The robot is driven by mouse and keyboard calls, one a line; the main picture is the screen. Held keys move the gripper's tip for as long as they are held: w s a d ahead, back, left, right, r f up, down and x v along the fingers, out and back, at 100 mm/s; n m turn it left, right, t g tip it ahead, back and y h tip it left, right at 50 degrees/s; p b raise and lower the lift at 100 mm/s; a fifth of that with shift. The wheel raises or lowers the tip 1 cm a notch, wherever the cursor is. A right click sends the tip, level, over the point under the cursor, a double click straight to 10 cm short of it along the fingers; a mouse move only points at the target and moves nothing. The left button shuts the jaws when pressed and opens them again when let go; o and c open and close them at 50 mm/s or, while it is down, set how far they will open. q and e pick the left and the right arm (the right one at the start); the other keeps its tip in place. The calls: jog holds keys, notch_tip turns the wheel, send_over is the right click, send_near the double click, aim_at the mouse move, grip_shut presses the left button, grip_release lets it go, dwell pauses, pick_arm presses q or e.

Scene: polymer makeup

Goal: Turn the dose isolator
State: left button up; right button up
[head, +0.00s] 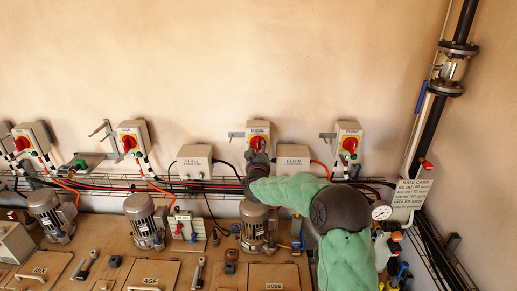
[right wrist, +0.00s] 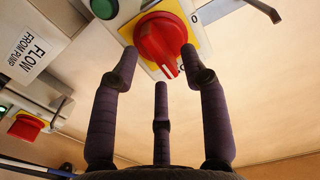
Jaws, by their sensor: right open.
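The dose isolator is a grey box (head: 265,127) labelled DOSE on the wall, with a red rotary knob (head: 257,142) on a yellow plate. In the right wrist view the red knob (right wrist: 158,38) fills the top middle, its pointer end angled down and slightly right on the yellow and white plate (right wrist: 185,12). My right gripper (head: 257,157) is just below the knob in the head view. In the right wrist view its dark fingers (right wrist: 160,68) are open, two tips flanking the knob's lower end and the third below. Contact cannot be told. My left gripper is not in view.
Similar red-knob isolators stand at the left (head: 130,142) and right (head: 349,143). White LEVEL (head: 194,162) and FLOW (head: 293,158) boxes flank the dose isolator lower down. A cable tray (head: 100,186), motors (head: 145,220) and hoses lie below. The wall above is clear.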

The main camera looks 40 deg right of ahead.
jog(key=shift+w+d, duration=0.35)
jog(key=shift+w, duration=0.05)
grip_shut()
